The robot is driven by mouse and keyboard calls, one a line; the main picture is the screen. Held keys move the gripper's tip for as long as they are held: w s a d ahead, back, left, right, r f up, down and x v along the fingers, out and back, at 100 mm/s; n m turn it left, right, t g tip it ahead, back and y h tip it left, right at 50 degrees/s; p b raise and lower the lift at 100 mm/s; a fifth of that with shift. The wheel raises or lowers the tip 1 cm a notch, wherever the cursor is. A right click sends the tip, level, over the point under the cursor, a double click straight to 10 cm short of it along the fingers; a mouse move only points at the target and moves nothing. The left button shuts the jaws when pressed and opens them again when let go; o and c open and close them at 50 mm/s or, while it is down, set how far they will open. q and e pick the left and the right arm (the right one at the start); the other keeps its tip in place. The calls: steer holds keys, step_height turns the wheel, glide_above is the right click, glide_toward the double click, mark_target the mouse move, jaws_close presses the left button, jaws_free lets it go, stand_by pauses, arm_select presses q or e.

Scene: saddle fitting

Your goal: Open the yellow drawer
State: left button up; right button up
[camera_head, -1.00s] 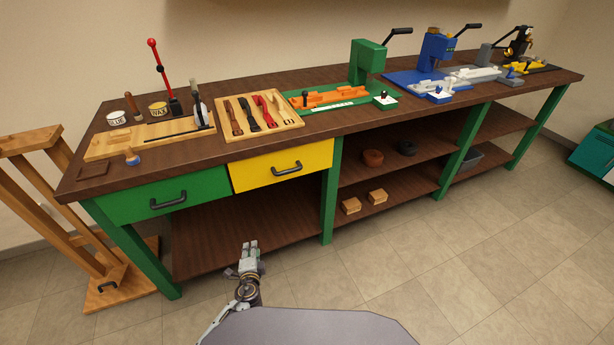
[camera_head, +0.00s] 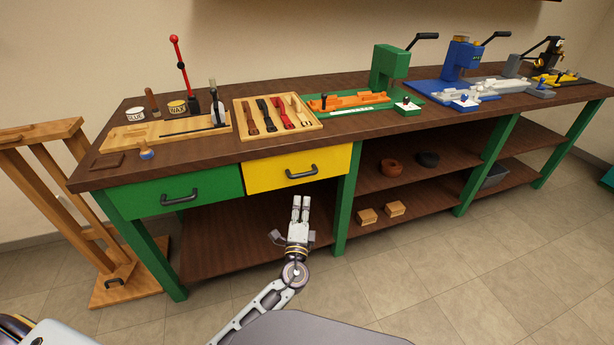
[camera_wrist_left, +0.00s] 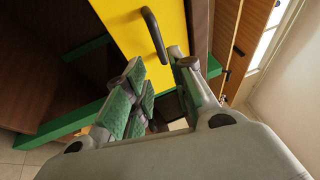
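The yellow drawer (camera_head: 290,171) is shut in the front of the workbench, with a black bar handle (camera_head: 301,173). It also fills the upper middle of the left wrist view (camera_wrist_left: 130,25), with its handle (camera_wrist_left: 153,35) ahead of the fingers. My left gripper (camera_head: 300,203) is below the handle and in front of the bench, apart from the drawer in the head view. In the left wrist view its fingers (camera_wrist_left: 160,80) are spread with nothing between them. My right gripper is not in view.
A green drawer (camera_head: 175,192) with a black handle sits left of the yellow one. A green bench leg (camera_head: 346,200) stands just right of it. A wooden stand (camera_head: 70,220) is at the left. Floor in front is clear.

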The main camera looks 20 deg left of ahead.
mark_target(305, 173)
arm_select(q)
steer(key=shift+w, duration=0.1)
steer(key=shift+x, duration=6.8)
jaws_close()
